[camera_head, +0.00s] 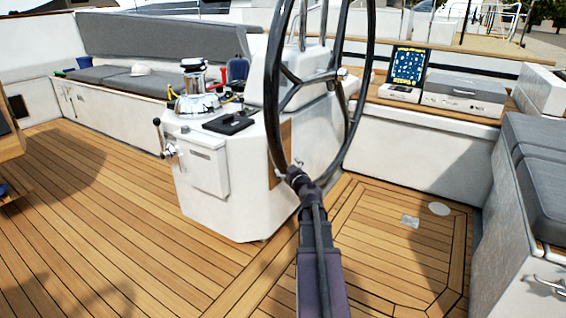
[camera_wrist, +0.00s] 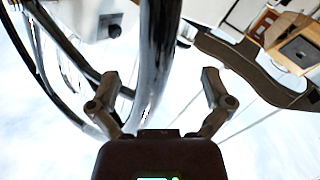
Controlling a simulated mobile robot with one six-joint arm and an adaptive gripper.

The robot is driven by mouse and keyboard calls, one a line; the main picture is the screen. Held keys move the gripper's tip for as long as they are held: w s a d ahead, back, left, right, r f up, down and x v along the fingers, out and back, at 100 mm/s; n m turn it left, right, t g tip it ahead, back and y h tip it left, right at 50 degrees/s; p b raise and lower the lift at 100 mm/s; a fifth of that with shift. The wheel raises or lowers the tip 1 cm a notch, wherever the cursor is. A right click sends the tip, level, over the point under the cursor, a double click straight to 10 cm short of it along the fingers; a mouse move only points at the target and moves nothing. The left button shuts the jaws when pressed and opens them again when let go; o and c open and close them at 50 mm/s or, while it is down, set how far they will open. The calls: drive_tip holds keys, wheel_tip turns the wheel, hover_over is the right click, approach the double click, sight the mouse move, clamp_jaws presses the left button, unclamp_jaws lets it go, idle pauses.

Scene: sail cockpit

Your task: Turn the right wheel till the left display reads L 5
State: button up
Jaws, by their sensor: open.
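A large black steering wheel (camera_head: 271,85), the only wheel plainly in the head view, stands upright at the console, its top cut off by the frame. My gripper (camera_head: 296,173) is at the lower part of its rim. In the wrist view the dark, glossy rim (camera_wrist: 156,60) passes between the two spread fingers of my gripper (camera_wrist: 163,95). The fingers are open, and I cannot tell whether either one touches the rim. No display with a readable "L" value shows; the left display cannot be made out.
The white console (camera_head: 235,170) stands just behind the wheel, with a chrome winch (camera_head: 194,90) and lever (camera_head: 160,135). A blue-lit screen (camera_head: 408,66) and a grey-white case (camera_head: 464,94) sit on the right ledge. A grey-cushioned bench (camera_head: 540,165) bounds the right. Teak deck (camera_head: 90,230) is open at left.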

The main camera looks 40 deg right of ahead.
drive_tip(key=shift+s+a, duration=0.25)
drive_tip(key=shift+s, duration=0.35)
drive_tip(key=w+a+f+n+g+y, duration=0.15)
drive_tip(key=a+y, duration=0.25)
drive_tip(key=a, duration=0.4)
drive_tip(key=w+a+f+n+y, duration=0.1)
drive_tip(key=w+a+f+y, duration=0.15)
drive_tip(key=a, duration=0.55)
drive_tip(key=s+a+f+g+y+p, duration=0.1)
drive_tip(key=a+f+g+y, duration=0.2)
drive_tip(key=a, duration=0.7)
drive_tip(key=s+a+f+g+y+p, duration=0.15)
drive_tip(key=a+f+g, duration=0.25)
drive_tip(key=a, duration=0.5)
drive_tip(key=s+a+f+m+g+h, duration=0.3)
drive_tip(key=s+a+f+g+h, duration=0.2)
drive_tip(key=s+a+g, duration=0.65)
wheel_tip(320, 180, up, 38)
drive_tip(key=s+d+t+p, duration=0.1)
drive_tip(key=s+t+p, duration=0.1)
drive_tip(key=p, duration=3.6)
drive_tip(key=shift+d+t, duration=0.3)
drive_tip(key=shift+t, duration=0.1)
drive_tip(key=shift+f+m, duration=0.1)
drive_tip(key=shift+m, duration=0.15)
